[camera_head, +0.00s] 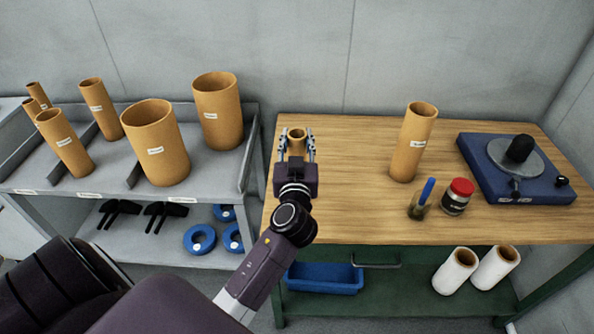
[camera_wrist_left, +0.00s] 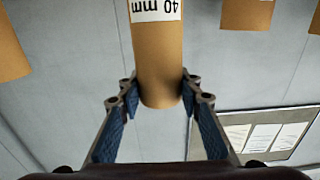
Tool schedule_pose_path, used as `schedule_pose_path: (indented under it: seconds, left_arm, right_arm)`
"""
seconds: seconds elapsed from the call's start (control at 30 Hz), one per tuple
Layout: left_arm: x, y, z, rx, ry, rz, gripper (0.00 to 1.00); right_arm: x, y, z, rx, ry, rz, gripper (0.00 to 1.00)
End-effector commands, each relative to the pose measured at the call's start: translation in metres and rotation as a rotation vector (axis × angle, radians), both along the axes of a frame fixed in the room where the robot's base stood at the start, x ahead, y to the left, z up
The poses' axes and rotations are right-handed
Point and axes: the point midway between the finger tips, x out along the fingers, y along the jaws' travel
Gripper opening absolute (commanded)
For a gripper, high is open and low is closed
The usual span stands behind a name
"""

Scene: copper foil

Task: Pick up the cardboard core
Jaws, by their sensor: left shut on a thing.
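My left gripper (camera_head: 297,148) is shut on a brown cardboard core (camera_head: 296,135) at the left end of the wooden table (camera_head: 340,200). Only the core's open top shows there; the gripper hides its lower part, so I cannot tell whether it touches the table. In the left wrist view, the held core (camera_wrist_left: 158,55) carries a white label reading 40 mm, upside down, and sits between the two blue-padded fingers of the left gripper (camera_wrist_left: 158,90). Another cardboard core (camera_head: 414,143) stands upright on the table to the right. My right gripper is out of view.
More cores (camera_head: 156,145) of several sizes stand on the grey shelf (camera_head: 215,170) at left. A jar with a red lid (camera_head: 457,196), a cup with a blue-handled tool (camera_head: 420,201) and a blue turntable device (camera_head: 530,180) occupy the table's right side. Its middle is clear.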

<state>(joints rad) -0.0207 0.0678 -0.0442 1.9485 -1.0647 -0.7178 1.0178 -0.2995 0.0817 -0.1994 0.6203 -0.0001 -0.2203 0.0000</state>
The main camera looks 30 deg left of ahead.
Motion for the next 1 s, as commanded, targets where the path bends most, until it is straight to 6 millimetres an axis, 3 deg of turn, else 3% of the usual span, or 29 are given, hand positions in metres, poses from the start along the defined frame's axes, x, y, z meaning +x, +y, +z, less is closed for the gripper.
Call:
schedule_pose_path:
  seconds: [0.17,0.63,0.87,1.0]
  left_arm:
    - [0.000,0.000,0.000,-0.001,0.001,0.000,0.00]
    - [0.000,0.000,0.010,-0.001,-0.003,0.001,0.00]
    - [0.000,0.000,0.049,-0.001,-0.009,0.002,0.00]
    - [0.000,0.000,0.090,-0.003,-0.012,0.000,0.00]
  right_arm:
    - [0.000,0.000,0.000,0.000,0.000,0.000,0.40]
    - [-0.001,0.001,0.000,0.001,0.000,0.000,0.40]
    - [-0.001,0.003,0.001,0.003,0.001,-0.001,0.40]
    - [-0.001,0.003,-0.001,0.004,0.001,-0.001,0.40]
